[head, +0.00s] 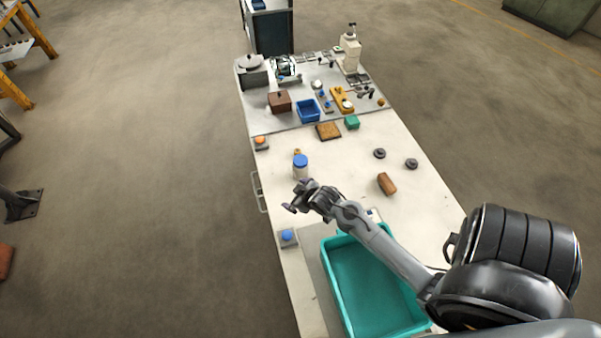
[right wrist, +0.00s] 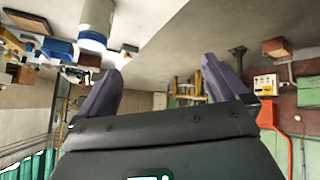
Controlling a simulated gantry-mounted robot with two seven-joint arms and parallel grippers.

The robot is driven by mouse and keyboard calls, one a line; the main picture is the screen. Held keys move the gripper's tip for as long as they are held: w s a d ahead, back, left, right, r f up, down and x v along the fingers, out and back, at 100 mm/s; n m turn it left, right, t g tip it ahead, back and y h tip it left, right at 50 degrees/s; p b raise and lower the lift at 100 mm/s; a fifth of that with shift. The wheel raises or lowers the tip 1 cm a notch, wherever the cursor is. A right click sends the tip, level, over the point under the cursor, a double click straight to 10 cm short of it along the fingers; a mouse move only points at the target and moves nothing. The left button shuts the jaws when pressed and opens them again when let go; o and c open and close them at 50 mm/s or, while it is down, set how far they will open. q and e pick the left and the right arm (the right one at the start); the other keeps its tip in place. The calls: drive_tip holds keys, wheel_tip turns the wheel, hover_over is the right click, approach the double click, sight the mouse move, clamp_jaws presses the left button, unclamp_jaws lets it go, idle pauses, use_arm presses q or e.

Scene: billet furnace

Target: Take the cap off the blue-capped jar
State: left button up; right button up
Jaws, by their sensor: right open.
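My left gripper is not in view.
A teal bin (head: 335,290) lies below my right arm. A blue-button box (head: 287,237) is at the left edge. A brown block (head: 386,184) and two dark knobs (head: 379,153) lie to the right. A blue tray (head: 308,117) and fixtures stand farther back.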

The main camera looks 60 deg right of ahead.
drive_tip(key=w+d+f+m+t+h+b, duration=0.1)
drive_tip(key=w+d+f+m+t+b, duration=0.1)
drive_tip(key=d+f, duration=0.55)
drive_tip(key=m+t+h+b, duration=0.2)
drive_tip(key=m, duration=0.1)
approach(305, 171)
drive_tip(key=x, duration=0.3)
drive_tip(key=shift+w+d+f+b, duration=0.2)
drive_tip(key=shift+w+f+b, duration=0.15)
drive_tip(key=shift+b, duration=0.15)
drive_tip(key=b+x, duration=0.3)
drive_tip(key=shift+w+d+f+b, duration=0.15)
drive_tip(key=shift+w+b, duration=0.1)
drive_tip(key=shift+b, duration=0.05)
drive_tip(key=shift+w+d+b, duration=0.25)
drive_tip(key=shift+w+b, duration=0.05)
drive_tip(key=shift+w, duration=0.15)
drive_tip(key=b+x, duration=0.3)
drive_tip(key=b, duration=0.1)
drive_tip(key=shift+w+f, duration=0.2)
drive_tip(key=shift+w, duration=0.1)
drive_tip(key=shift+w+d+f+b, duration=0.1)
drive_tip(key=shift+w+d+b, duration=0.25)
drive_tip(key=shift+w+b, duration=0.35)
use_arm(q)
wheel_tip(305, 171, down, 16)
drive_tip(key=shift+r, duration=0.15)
